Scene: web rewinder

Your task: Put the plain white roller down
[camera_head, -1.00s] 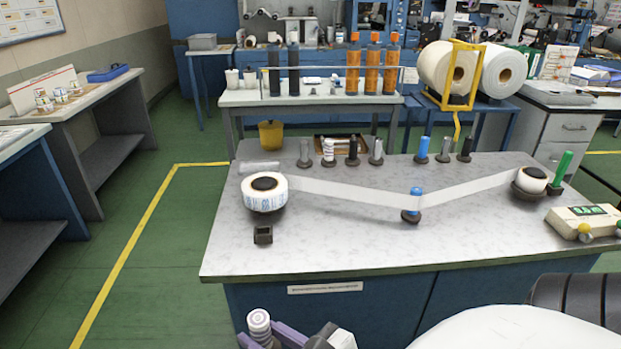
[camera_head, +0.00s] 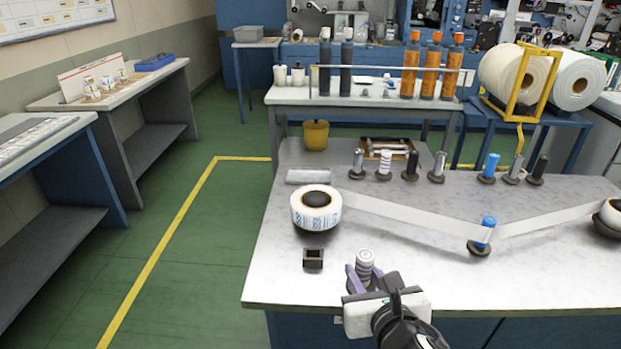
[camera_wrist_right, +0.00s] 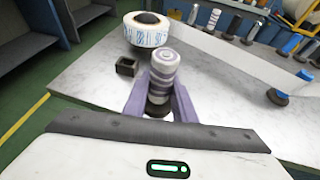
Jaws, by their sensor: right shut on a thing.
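My right gripper (camera_head: 364,274) is shut on a short upright roller (camera_head: 365,260), low over the front edge area of the grey-white bench (camera_head: 420,285). The roller looks white with grey bands, not plain white; in the right wrist view it (camera_wrist_right: 164,70) stands between the purple fingers (camera_wrist_right: 160,98). Its lower end is partly hidden by the fingers, and I cannot tell whether it touches the bench. A small dark square holder (camera_head: 313,259) sits on the bench to its left. Another white roller with grey bands (camera_head: 383,162) stands in the back row. My left gripper is out of view.
A printed label roll (camera_head: 316,208) feeds a white web (camera_head: 410,216) past a blue-topped roller (camera_head: 483,236). Several grey, dark and blue posts stand behind it. A flat pale pad (camera_head: 308,177) lies at the back left. Bare bench lies around the dark holder.

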